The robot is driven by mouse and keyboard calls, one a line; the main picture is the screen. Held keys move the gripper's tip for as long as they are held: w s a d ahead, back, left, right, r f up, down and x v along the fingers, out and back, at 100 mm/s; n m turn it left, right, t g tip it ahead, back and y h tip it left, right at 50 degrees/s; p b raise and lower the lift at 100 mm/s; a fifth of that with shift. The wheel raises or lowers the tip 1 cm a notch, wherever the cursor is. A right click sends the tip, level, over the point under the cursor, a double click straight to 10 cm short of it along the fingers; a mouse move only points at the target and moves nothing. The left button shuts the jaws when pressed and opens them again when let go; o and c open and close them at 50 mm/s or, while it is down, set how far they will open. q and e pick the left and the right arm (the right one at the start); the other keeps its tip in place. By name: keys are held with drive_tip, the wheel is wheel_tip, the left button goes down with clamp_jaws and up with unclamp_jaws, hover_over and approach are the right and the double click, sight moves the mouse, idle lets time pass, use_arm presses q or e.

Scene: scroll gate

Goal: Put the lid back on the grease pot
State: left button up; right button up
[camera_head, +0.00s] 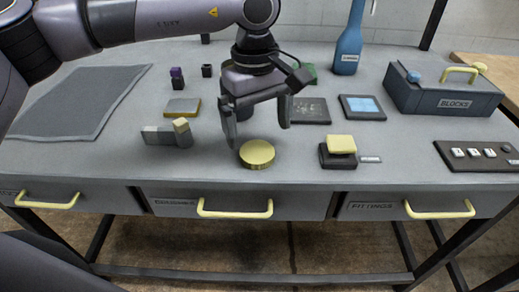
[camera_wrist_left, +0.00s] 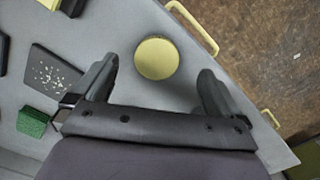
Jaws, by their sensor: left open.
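A round yellow disc (camera_head: 257,153), which looks like the lid, lies flat on the grey bench near its front edge. It shows from above in the left wrist view (camera_wrist_left: 156,58). My left gripper (camera_head: 258,128) is open and empty. Its fingers point down just above and behind the disc, apart from it. In the left wrist view the disc sits between and beyond the two fingertips. I cannot make out the grease pot for certain; a small dark cup (camera_head: 207,70) stands farther back. My right gripper is not in view.
A yellow-topped dark block (camera_head: 340,146) is right of the disc, and a grey block piece (camera_head: 165,134) is left. A speckled dark tray (camera_head: 309,111), a blue-screened panel (camera_head: 362,107), a blue bottle (camera_head: 348,45) and a BLOCKS box (camera_head: 442,92) stand behind and right. Yellow-handled drawers (camera_head: 235,208) line the front.

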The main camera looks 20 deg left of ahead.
sight(257, 150)
use_arm(q)
drive_tip(key=shift+w+a+r+y, duration=0.3)
drive_tip(key=shift+w+a+r, duration=0.15)
drive_tip(key=shift+a, duration=0.25)
drive_tip(key=shift+s, duration=0.1)
drive_tip(key=shift+f, duration=1)
drive_tip(key=shift+w+d+f, duration=0.15)
drive_tip(key=shift+f, duration=1.2)
drive_tip(key=shift+w+d+f, duration=0.1)
drive_tip(key=shift+w+f, duration=0.05)
drive_tip(key=shift+f, duration=1.15)
drive_tip(key=shift+c, duration=0.3)
drive_tip(key=c, duration=1)
